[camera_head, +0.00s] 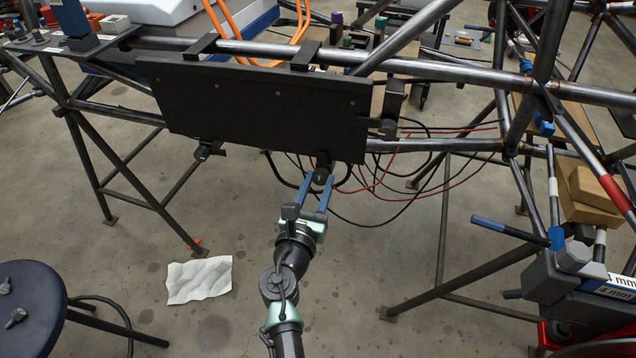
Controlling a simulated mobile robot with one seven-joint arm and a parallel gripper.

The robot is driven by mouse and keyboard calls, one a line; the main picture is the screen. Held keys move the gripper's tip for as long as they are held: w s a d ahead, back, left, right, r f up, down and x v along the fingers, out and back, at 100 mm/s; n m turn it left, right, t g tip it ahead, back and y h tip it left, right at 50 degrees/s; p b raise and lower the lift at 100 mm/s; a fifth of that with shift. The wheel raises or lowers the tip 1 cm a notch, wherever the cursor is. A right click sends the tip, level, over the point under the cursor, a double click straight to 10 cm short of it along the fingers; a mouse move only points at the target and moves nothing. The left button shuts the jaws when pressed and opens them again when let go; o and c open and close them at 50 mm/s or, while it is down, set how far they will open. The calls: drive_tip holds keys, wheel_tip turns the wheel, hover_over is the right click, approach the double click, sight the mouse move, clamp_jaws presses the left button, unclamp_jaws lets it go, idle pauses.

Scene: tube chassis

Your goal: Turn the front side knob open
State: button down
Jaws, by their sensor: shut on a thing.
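A black flat panel (265,105) hangs on the tube chassis at the centre of the view. A small dark round knob (321,177) sits just below the panel's lower right edge. My gripper (318,184) reaches up from below, with its two blue fingers on either side of this knob and shut on it. A second dark knob (203,152) shows under the panel's lower left edge. A dark block-like fitting (384,129) sticks out at the panel's right side. How far the held knob is turned cannot be told.
Black and red cables (400,185) hang right of my gripper. Chassis tubes (480,90) cross above and to the right. A dark stool (30,305) stands at lower left, and a crumpled white sheet (199,279) lies on the floor. Cardboard boxes (592,190) are at the right.

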idle(0.3)
drive_tip(key=m+b, duration=0.2)
drive_tip(key=m, duration=0.2)
drive_tip(key=shift+f, duration=0.1)
drive_tip(key=m+b, duration=0.2)
drive_tip(key=m, duration=0.2)
drive_tip(key=shift+a+m, duration=0.1)
drive_tip(key=shift+m, duration=0.2)
drive_tip(key=m+b, duration=0.3)
drive_tip(key=m, duration=0.2)
drive_tip(key=shift+m+b, duration=0.9)
drive_tip(key=shift+m, duration=1.2)
drive_tip(key=c, duration=0.5)
unclamp_jaws()
drive_tip(key=shift+r, duration=0.2)
drive_tip(key=shift+s, duration=0.1)
